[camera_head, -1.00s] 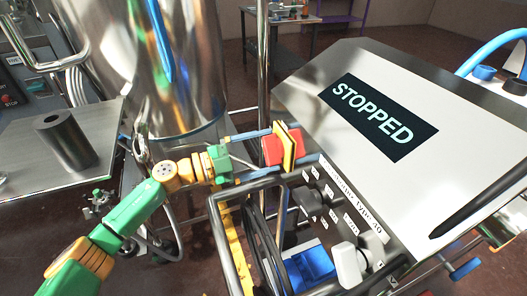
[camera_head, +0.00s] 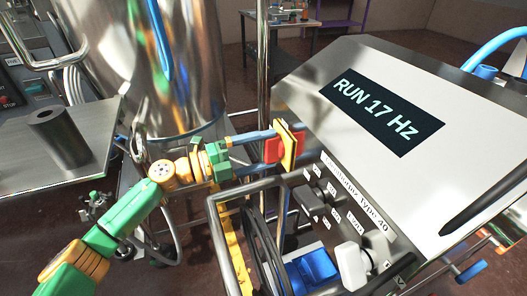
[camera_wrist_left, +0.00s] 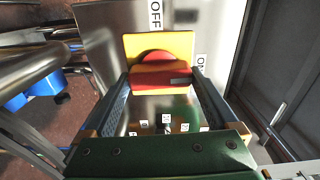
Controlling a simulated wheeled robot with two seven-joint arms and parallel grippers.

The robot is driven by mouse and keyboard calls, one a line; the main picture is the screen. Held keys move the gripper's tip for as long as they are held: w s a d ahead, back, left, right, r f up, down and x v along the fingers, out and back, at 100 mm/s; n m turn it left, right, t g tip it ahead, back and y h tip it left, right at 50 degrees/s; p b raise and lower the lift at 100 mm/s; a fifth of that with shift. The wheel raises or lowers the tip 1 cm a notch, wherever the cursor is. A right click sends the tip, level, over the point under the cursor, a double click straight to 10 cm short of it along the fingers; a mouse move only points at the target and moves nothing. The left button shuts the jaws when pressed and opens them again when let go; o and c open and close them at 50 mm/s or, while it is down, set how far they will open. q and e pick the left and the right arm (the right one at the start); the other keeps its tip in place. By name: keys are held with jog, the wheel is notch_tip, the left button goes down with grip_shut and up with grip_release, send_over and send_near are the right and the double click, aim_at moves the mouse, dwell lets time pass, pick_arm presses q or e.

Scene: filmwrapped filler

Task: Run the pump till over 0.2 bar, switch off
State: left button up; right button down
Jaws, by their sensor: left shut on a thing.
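The red and yellow switch (camera_head: 287,146) is on the side of the sloped control cabinet (camera_head: 461,112). My left gripper (camera_head: 272,148) is shut on its red handle. In the left wrist view, my left gripper (camera_wrist_left: 163,80) has a finger on each side of the red handle of the switch (camera_wrist_left: 160,46), in front of its yellow plate. An OFF label (camera_wrist_left: 155,14) is above the switch and an ON label (camera_wrist_left: 201,64) is to its right. The cabinet display (camera_head: 381,113) reads "RUN 17 Hz". I see no legible pressure reading. My right gripper is not in view.
A tubular metal frame (camera_head: 222,240) stands below my left gripper, around black cables and a blue part (camera_head: 311,268). A shiny steel vessel (camera_head: 195,75) is behind my left arm. A metal tray (camera_head: 88,162) with a dark hollow cylinder (camera_head: 60,138) is at the left.

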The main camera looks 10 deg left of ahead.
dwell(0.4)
pick_arm(q)
jog(key=o, duration=1)
jog(key=shift+s+a+f, duration=0.15)
jog(key=shift+a, duration=0.15)
jog(key=b+v, duration=0.1)
jog(key=v, duration=0.5)
jog(key=shift+a, duration=0.15)
jog(key=shift+s, duration=0.15)
